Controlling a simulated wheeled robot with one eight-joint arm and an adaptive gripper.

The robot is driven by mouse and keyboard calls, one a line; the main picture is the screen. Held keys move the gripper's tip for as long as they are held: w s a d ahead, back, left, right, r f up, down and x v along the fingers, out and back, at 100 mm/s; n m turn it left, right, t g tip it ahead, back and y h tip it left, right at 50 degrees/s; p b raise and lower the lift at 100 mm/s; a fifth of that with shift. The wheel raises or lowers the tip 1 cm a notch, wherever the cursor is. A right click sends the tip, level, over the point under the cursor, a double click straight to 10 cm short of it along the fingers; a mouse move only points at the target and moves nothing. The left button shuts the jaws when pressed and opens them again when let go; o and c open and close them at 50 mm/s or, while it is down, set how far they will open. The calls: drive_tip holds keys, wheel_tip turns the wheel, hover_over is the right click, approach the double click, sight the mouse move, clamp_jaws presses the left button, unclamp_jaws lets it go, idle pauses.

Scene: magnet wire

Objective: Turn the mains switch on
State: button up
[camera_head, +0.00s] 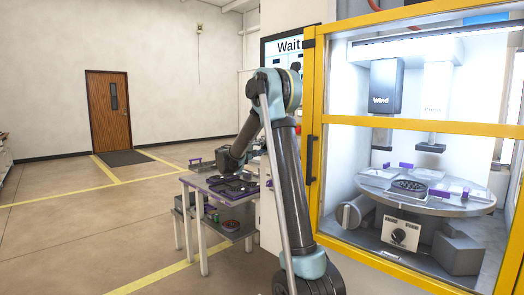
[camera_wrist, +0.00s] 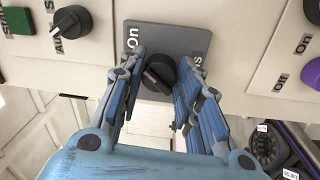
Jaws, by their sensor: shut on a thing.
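The black rotary knob (camera_wrist: 161,73) sits on a grey plate (camera_wrist: 194,39) in the wrist view. "On" is printed on the plate left of the knob. Another label on the right is partly covered and ends in "s", so I take this as the mains switch. My gripper (camera_wrist: 160,80) has its two blue-grey fingers on either side of the knob and is shut on it. The knob's ridge looks tilted, but its exact setting is hard to tell.
Beside the plate are a black knob (camera_wrist: 72,21) marked "Auto", a green button (camera_wrist: 17,20) and a purple-ringed control (camera_wrist: 311,73). A yellow-framed machine (camera_head: 312,120) with a round table stands right. A grey workbench (camera_head: 212,184) stands behind my arm. Open floor lies left.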

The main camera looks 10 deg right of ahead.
drive_tip(key=shift+f, duration=0.15)
drive_tip(key=o, duration=1)
drive_tip(key=shift+o, duration=0.2)
drive_tip(key=shift+s+a, duration=0.1)
drive_tip(key=shift+a, duration=0.15)
drive_tip(key=v, duration=1.1)
drive_tip(key=shift+a, duration=0.2)
